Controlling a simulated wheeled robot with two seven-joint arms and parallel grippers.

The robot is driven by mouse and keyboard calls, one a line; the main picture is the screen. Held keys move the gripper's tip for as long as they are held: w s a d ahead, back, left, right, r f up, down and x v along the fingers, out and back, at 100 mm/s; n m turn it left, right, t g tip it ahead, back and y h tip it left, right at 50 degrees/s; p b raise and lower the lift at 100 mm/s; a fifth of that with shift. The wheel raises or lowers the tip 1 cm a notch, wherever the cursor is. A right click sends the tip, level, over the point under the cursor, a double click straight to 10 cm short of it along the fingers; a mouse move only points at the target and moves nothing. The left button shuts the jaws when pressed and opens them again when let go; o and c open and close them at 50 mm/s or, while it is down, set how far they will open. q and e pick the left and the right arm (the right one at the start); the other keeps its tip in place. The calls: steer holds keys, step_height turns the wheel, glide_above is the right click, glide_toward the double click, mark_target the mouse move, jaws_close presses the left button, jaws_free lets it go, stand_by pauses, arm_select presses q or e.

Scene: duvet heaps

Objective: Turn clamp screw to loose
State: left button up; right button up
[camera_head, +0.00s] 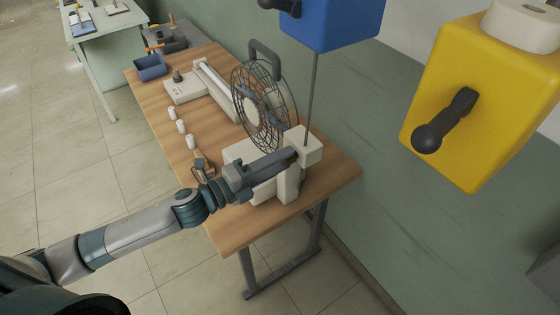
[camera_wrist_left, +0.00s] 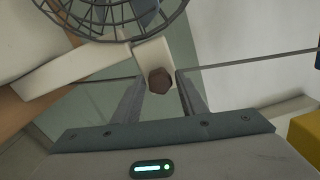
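The clamp screw (camera_wrist_left: 160,80) shows in the left wrist view as a brown, faceted knob on a cream clamp block (camera_wrist_left: 153,52). The block also shows in the head view (camera_head: 308,147), at the near end of the wooden table, with a thin rod (camera_head: 313,95) rising from it. My left gripper (camera_wrist_left: 160,82) is open, with one finger on each side of the knob. Narrow gaps seem to remain between knob and fingers; contact is hard to tell. In the head view my left gripper (camera_head: 288,157) reaches the block and mostly hides the knob. My right gripper is not in view.
A caged fan (camera_head: 264,105) stands on the table (camera_head: 238,232) just beyond the clamp. A blue box (camera_head: 330,22) and a yellow box (camera_head: 485,100) with dark handles are at upper right.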

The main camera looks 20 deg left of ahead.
arm_select(q)
steer(key=shift+o, duration=0.3)
steer(key=shift+s+f, duration=0.1)
steer(key=b+v, duration=0.8)
steer(key=v, duration=0.9)
stand_by(0.4)
steer(key=shift+s+a, duration=0.1)
steer(key=shift+a, duration=0.05)
stand_by(0.4)
